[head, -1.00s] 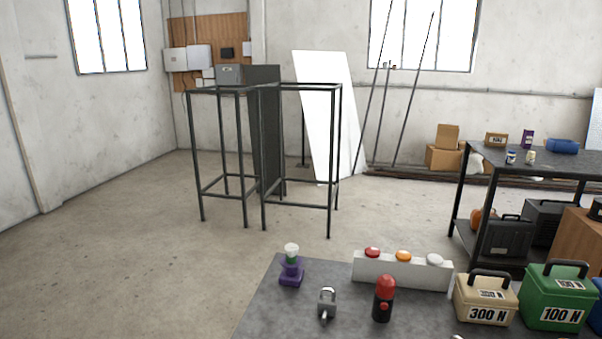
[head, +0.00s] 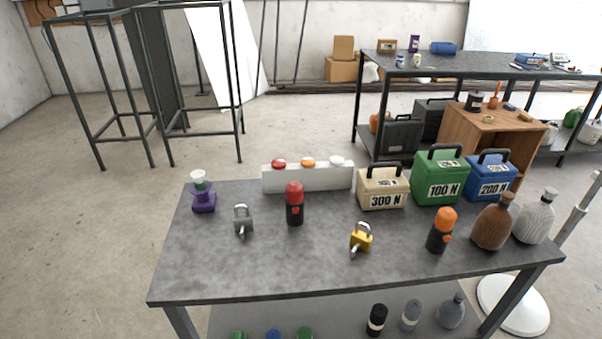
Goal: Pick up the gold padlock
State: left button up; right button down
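The gold padlock (head: 361,238) stands on the grey table (head: 225,272) in the head view, right of the table's middle and near its front. A key appears to stick out of its front. A silver padlock (head: 242,219) of similar shape stands further left on the same table. Neither of my grippers shows in the head view.
A black-and-red canister (head: 294,204) stands between the padlocks. A black-and-orange canister (head: 441,230) and bottles (head: 493,222) stand right of the gold padlock. Weight boxes (head: 383,188) and a white button block (head: 307,178) line the back. The table's front left is clear.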

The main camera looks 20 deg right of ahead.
aim_at(360, 238)
jog(key=z, duration=0.75)
